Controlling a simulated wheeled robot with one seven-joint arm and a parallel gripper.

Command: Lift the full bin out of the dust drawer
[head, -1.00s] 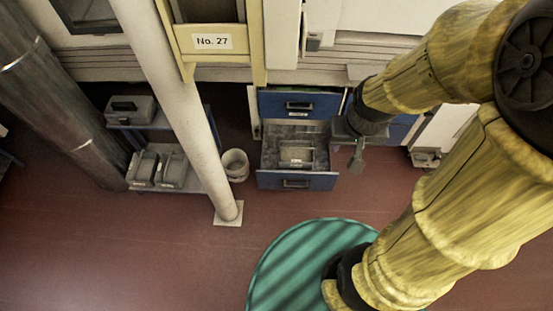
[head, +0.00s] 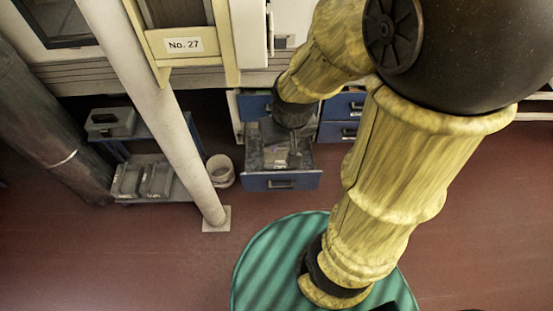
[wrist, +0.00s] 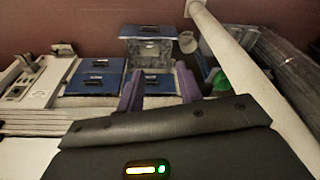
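The dust drawer (head: 282,181) is pulled out of the blue cabinet under the No. 27 panel. The bin (head: 280,157) sits inside it, small and grey, partly hidden by my arm's end. In the wrist view the open drawer (wrist: 148,31) is at top centre, with the bin (wrist: 150,47) seen in it. My gripper (wrist: 159,86) shows two purple fingers standing apart with nothing seen between them. In the head view my gripper is over the back part of the drawer; its fingertips are hard to make out. I cannot tell its height above the bin.
A white post (head: 160,110) stands left of the drawer, with a white bucket (head: 220,170) between. A cart (head: 165,160) with grey bins is behind the post. Shut blue drawers (head: 341,131) are to the right.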

